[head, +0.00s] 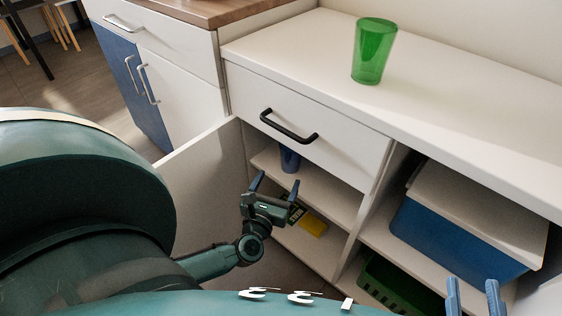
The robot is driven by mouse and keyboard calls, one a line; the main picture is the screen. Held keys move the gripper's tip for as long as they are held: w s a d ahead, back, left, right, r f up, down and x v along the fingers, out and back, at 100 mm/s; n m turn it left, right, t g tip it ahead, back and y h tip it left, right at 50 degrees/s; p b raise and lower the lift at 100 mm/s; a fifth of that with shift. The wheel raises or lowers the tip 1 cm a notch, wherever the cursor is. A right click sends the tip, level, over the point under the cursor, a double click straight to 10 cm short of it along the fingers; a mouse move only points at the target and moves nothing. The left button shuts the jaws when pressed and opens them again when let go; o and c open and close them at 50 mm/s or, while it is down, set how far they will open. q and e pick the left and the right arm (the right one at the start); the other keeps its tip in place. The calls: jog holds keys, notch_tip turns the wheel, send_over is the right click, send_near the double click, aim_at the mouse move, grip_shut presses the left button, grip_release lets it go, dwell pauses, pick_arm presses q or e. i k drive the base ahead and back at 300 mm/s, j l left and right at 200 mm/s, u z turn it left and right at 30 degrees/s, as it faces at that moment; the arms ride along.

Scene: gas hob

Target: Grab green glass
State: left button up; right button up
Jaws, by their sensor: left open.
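The green glass (374,52) stands upright on the white countertop (448,92), near its left part. My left gripper (275,186) is open and empty, in front of the open cabinet below the counter. It is well below and to the left of the glass, apart from it. My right gripper (473,290) shows only its two blue finger tips at the bottom right edge. The fingers stand apart with nothing visible between them, far below the glass.
A drawer with a black handle (288,127) is shut under the counter. An open white door (200,178) stands left of my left gripper. Shelves hold a blue cup (289,159), a yellow item (312,226), a blue lidded box (455,236) and a green crate (385,288). The counter around the glass is clear.

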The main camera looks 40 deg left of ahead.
aim_at(375, 37)
jog(key=k+l, duration=0.25)
jog(key=k, duration=0.25)
jog(key=k+l, duration=0.2)
jog(key=k, duration=0.25)
